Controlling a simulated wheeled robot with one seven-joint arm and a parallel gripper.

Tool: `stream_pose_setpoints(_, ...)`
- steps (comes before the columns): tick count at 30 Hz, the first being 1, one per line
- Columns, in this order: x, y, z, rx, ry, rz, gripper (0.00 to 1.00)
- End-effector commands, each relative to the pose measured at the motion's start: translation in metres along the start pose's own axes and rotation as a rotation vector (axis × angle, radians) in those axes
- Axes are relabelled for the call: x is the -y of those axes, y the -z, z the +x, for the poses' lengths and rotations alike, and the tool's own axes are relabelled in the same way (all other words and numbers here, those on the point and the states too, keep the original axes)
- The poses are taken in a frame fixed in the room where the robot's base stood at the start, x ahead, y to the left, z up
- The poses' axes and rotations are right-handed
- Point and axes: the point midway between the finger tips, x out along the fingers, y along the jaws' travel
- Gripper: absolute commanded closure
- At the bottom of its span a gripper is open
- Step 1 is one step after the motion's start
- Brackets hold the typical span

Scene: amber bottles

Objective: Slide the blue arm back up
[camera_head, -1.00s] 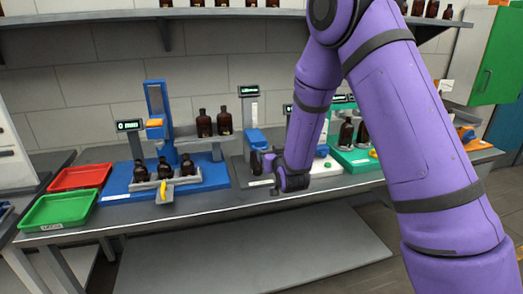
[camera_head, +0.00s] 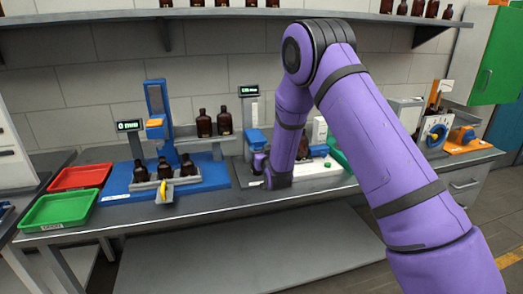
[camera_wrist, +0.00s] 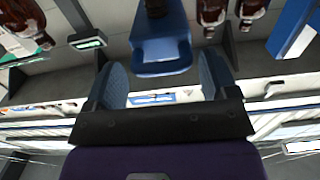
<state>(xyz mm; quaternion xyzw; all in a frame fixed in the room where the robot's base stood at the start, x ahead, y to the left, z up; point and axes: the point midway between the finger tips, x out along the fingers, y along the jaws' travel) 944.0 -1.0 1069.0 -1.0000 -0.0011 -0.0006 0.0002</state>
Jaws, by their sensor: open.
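The blue arm (camera_head: 255,137) sits low on an upright grey column of the middle station, under a small display. In the wrist view the blue arm (camera_wrist: 161,50) is a rounded block at the top centre, with a dark bottle part beyond it. My gripper (camera_wrist: 164,80) is open, its two blue-grey fingers apart on either side of the line to the block. The fingers look empty, and I cannot tell whether they touch the block. In the head view my gripper (camera_head: 259,160) is low at the station, just below the blue arm, partly hidden by my wrist.
A blue station (camera_head: 157,125) with an orange piece and several amber bottles stands to the left. Two amber bottles (camera_head: 224,121) stand between the stations. Red (camera_head: 78,177) and green (camera_head: 58,208) trays lie at the far left. My arm hides much of the green station at right.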

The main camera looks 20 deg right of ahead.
Motion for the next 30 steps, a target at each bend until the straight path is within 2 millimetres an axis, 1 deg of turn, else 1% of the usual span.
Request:
stream_pose_setpoints(3, 0.0, -0.001, 0.011, 0.001, 0.0, 0.0, 0.21)
stream_pose_setpoints(6, 0.0, -0.001, 0.016, 0.001, 0.0, 0.0, 0.21)
stream_pose_setpoints(15, 0.0, 0.0, 0.017, 0.001, 0.0, 0.0, 0.21)
stream_pose_setpoints(17, 0.0, 0.0, 0.017, 0.001, 0.0, 0.0, 0.35)
stream_pose_setpoints(18, 0.0, 0.0, 0.017, 0.001, 0.0, 0.0, 0.44)
stream_pose_setpoints(20, -0.001, 0.0, 0.017, 0.001, 0.0, 0.0, 0.58)
stream_pose_setpoints(21, -0.001, 0.0, 0.017, 0.001, 0.0, 0.0, 0.67)
stream_pose_setpoints(22, -0.001, 0.0, 0.017, 0.001, -0.001, -0.001, 0.73)
stream_pose_setpoints(26, -0.001, 0.005, 0.017, 0.0, -0.001, 0.0, 0.74)
stream_pose_setpoints(30, -0.001, 0.027, 0.017, -0.003, -0.002, 0.001, 0.74)
